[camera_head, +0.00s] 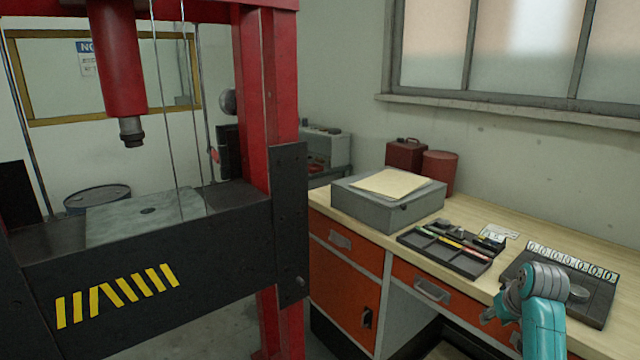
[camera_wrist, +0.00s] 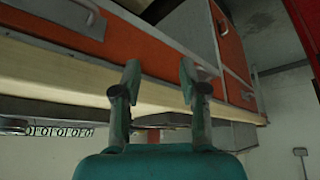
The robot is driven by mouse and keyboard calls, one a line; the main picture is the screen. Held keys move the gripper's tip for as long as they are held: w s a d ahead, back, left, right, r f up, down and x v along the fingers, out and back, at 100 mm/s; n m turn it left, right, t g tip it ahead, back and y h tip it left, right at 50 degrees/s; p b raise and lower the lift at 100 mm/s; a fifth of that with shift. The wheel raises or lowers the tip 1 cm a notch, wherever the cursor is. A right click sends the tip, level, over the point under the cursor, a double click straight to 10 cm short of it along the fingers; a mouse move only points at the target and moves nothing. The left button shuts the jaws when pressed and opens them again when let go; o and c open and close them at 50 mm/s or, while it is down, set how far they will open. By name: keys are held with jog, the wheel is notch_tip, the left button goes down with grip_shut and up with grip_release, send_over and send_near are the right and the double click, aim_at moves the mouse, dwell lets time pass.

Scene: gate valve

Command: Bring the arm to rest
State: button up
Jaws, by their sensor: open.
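My gripper (camera_wrist: 158,72) shows in the wrist view as two separate fingers with a clear gap between them. It is open, with nothing between the fingertips. Behind the fingers lie the orange drawer fronts and pale top edge of the workbench, seen upside down. In the head view my teal and grey arm (camera_head: 543,310) rises at the lower right, in front of the workbench (camera_head: 470,205). The fingers are mostly hidden there. I cannot tell how far they are from the bench. No gate valve shows clearly in either view.
On the bench are a grey box (camera_head: 385,210) with paper on it, a black tool tray (camera_head: 445,252), a dark board (camera_head: 590,300) behind my arm, and red containers (camera_head: 439,172). A large red and black press (camera_head: 265,150) stands at the left. Some floor shows between press and bench.

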jog(key=s+a+f+t, duration=0.1)
jog(key=s+a+f, duration=0.3)
jog(key=f, duration=0.5)
jog(key=s+a+f+t, duration=0.1)
jog(key=s+a+f, duration=0.4)
jog(key=f, duration=0.3)
jog(key=s+a+f+t, duration=0.1)
jog(key=s+a+f, duration=0.3)
jog(key=s, duration=0.4)
jog(key=s+a+f+t, duration=0.1)
jog(key=s+a+f, duration=0.3)
jog(key=s, duration=0.4)
jog(key=s+a+r+t, duration=0.1)
jog(key=s+a+r, duration=0.15)
jog(key=s, duration=0.65)
jog(key=s+a+r+t, duration=0.1)
jog(key=s+a, duration=0.2)
jog(key=s, duration=0.6)
jog(key=s+a+r+n+t, duration=0.1)
jog(key=s+a+r+t, duration=0.2)
jog(key=s+r, duration=1.2)
jog(key=shift+s+r+y, duration=0.15)
jog(key=shift+r+y, duration=0.15)
jog(key=shift+y, duration=0.1)
